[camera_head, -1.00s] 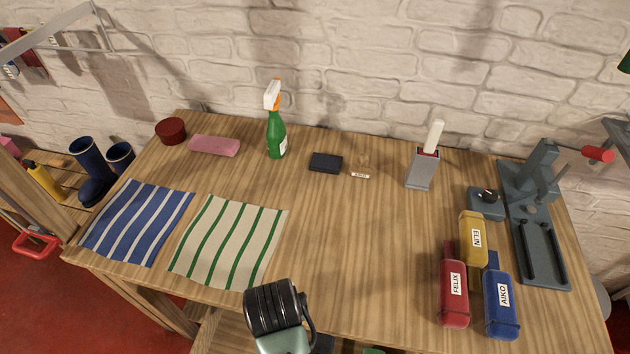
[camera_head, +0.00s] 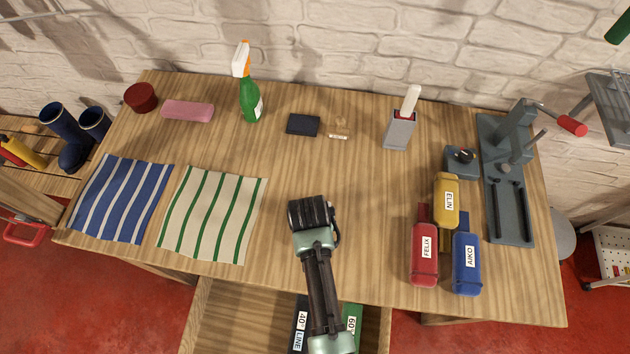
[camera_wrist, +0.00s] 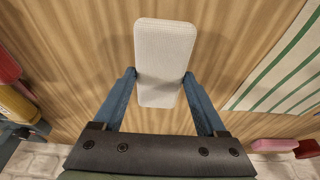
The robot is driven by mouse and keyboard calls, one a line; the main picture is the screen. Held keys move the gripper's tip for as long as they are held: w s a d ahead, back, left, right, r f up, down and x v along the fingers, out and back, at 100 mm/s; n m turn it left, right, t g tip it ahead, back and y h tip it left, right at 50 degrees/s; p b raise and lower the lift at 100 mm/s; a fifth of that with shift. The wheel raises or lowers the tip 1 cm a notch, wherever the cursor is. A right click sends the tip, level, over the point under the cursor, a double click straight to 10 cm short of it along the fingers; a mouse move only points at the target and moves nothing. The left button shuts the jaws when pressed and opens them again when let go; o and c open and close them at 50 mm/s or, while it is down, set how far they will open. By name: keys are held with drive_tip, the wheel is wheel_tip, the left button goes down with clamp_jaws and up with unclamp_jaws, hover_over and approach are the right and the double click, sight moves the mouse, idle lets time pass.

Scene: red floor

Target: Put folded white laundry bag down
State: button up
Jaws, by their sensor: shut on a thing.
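The folded white laundry bag (camera_wrist: 165,55) is a pale, rounded block between the two blue fingers of my gripper (camera_wrist: 159,80) in the wrist view. The fingers are shut on its sides. Bare wood of the worktop lies behind it, and I cannot tell whether the bag touches the wood. In the head view my dark wrist (camera_head: 312,213) is over the front middle of the worktop (camera_head: 350,185), right of the green-striped cloth. It hides the fingers and the bag there.
The green-striped cloth (camera_head: 212,215) and blue-striped cloth (camera_head: 120,200) lie left. Red (camera_head: 424,258), yellow (camera_head: 446,200) and blue (camera_head: 467,268) labelled bottles are right. An open compartment (camera_head: 235,320) shows below the front edge.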

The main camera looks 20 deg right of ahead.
drive_tip(key=shift+f, duration=1.05)
drive_tip(key=shift+f, duration=0.1)
drive_tip(key=shift+f, duration=0.15)
drive_tip(key=o, duration=1.3)
drive_tip(key=v, duration=1.2)
drive_tip(key=shift+r, duration=0.25)
